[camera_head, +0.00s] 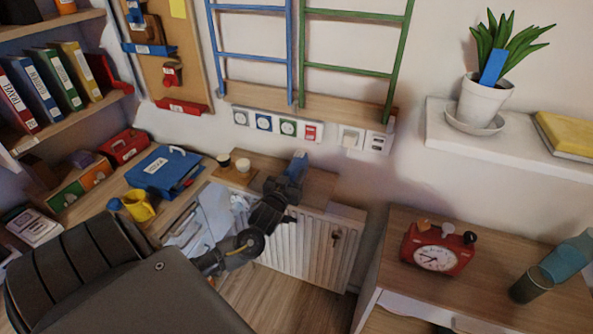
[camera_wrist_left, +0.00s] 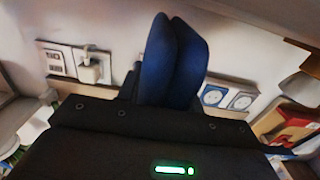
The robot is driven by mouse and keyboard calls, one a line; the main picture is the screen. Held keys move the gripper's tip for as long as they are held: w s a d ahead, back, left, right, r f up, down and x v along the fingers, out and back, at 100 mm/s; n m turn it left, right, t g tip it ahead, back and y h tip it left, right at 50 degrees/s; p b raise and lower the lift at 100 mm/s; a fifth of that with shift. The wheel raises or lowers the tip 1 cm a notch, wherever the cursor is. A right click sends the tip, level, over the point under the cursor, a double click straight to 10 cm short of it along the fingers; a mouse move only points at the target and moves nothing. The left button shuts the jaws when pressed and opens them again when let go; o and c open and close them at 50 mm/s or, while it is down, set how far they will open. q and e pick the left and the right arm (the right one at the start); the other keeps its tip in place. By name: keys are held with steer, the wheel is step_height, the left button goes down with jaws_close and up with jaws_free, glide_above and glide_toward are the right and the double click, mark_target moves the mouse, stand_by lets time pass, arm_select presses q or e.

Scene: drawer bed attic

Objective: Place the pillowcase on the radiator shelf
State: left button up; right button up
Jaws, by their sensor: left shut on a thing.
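A blue folded thing, which I take to be the pillowcase (camera_head: 296,167), is at the tip of my left gripper (camera_head: 277,190). In the left wrist view the pillowcase (camera_wrist_left: 176,62) stands up dark blue as two rounded folds, pinched in the shut gripper (camera_wrist_left: 170,100). The wooden radiator shelf (camera_head: 320,187) runs above the white radiator (camera_head: 300,245). The gripper and pillowcase are over the shelf's middle in the head view; I cannot tell whether the cloth touches it. My right gripper is not in view.
Small cups (camera_head: 243,165) stand on the shelf's left end. Sockets (camera_head: 287,128) and ladders (camera_head: 345,55) are on the wall behind. A desk with a red clock (camera_head: 437,250) stands right. A blue binder (camera_head: 163,170) and yellow mug (camera_head: 138,206) are left. The shelf's right end is clear.

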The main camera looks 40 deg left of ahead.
arm_select(q)
steer(key=x, duration=0.3)
steer(key=shift+r, duration=0.2)
steer(key=shift+w+a+f+p, duration=0.1)
steer(key=shift+f+p, duration=0.15)
steer(key=shift+f, duration=0.15)
steer(key=shift+w+f+p, duration=0.15)
steer(key=shift+f+p, duration=0.05)
steer(key=shift+f, duration=0.25)
steer(key=shift+s, duration=0.1)
steer(key=shift+f, duration=0.1)
steer(key=o, duration=1)
steer(key=shift+f, duration=0.1)
steer(key=shift+o, duration=0.2)
steer(key=b+v, duration=0.1)
steer(key=v, duration=1.1)
